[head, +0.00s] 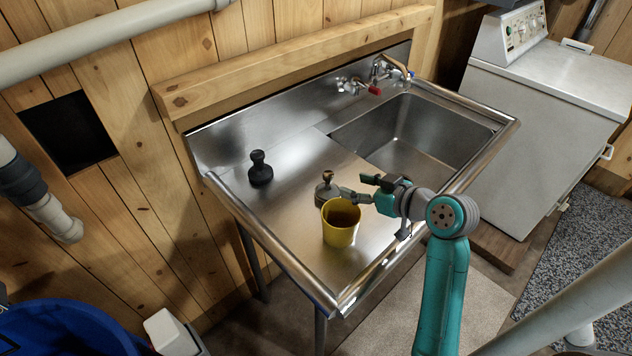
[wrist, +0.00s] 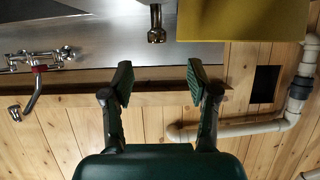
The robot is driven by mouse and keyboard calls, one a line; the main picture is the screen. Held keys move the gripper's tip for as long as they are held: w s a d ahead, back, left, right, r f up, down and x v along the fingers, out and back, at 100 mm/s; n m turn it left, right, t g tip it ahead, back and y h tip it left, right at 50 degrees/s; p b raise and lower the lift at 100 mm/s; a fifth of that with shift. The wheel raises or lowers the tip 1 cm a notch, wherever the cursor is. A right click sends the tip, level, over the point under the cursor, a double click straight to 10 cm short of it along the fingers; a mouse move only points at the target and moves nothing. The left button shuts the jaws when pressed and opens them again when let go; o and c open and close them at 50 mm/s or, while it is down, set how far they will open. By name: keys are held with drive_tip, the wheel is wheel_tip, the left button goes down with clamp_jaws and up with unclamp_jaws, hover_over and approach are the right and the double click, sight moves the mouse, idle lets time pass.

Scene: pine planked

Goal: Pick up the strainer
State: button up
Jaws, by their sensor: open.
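A small grey metal piece with a brown knob (head: 325,190) stands on the steel counter behind the yellow cup (head: 341,226). It may be the strainer, but its shape is too small to be sure. My gripper (head: 358,189) is open just right of it, pointing left. In the wrist view a slim upright piece with a brownish end (wrist: 156,30) shows beyond the gap of my open, empty gripper (wrist: 160,82). It looks like the same piece. The cup (wrist: 228,22) fills the upper right there. A black knobbed object (head: 260,168) stands farther left.
The steel counter (head: 290,205) has raised rims and a backsplash. The sink basin (head: 415,135) is at the right, with a red-handled tap (head: 375,90) behind it. A white washer (head: 545,120) stands beyond. Bare counter lies around the black object.

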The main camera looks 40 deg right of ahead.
sight(330, 174)
drive_tip(key=x, duration=0.5)
drive_tip(key=shift+w, duration=0.2)
drive_tip(key=shift+x, duration=2.7)
drive_tip(key=shift+d+r, duration=0.2)
drive_tip(key=shift+r, duration=0.05)
clamp_jaws()
